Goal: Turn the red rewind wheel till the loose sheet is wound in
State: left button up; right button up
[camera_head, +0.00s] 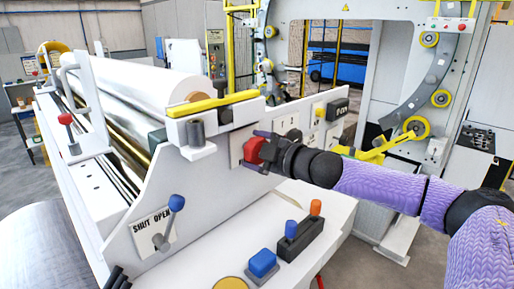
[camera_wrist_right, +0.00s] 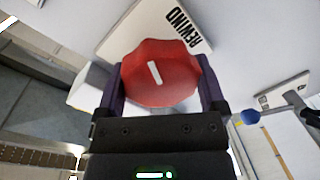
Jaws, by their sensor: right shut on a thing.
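The red rewind wheel (camera_wrist_right: 162,78) is a scalloped knob with a short white mark, in front of a plate (camera_wrist_right: 190,22) lettered REWIND. My right gripper (camera_wrist_right: 161,92) has one finger on each side of the wheel and is shut on it. In the head view the red wheel (camera_head: 254,150) shows partly behind my right gripper (camera_head: 262,148), on the machine's white side panel. A white roll of sheet (camera_head: 150,82) lies along the top of the machine. Whether any sheet hangs loose cannot be told. My left gripper is not in view.
A blue-knobbed lever (camera_head: 176,203) stands by the SHUT/OPEN plate (camera_head: 152,228). A blue button (camera_head: 262,263) and levers with blue and orange knobs (camera_head: 303,232) sit on the white ledge below the wheel. A yellow bar (camera_head: 212,103) lies above.

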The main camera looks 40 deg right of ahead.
jog(key=shift+f+m, duration=0.1)
jog(key=shift+m, duration=0.3)
dwell(0.3)
jog(key=o, duration=0.9)
jog(key=shift+o, duration=0.2)
jog(key=s+d+r+b, duration=0.1)
jog(key=s+b, duration=0.8)
jog(key=b, duration=0.4)
jog(key=shift+s+d+b, duration=0.2)
jog(key=shift+s+b, duration=0.2)
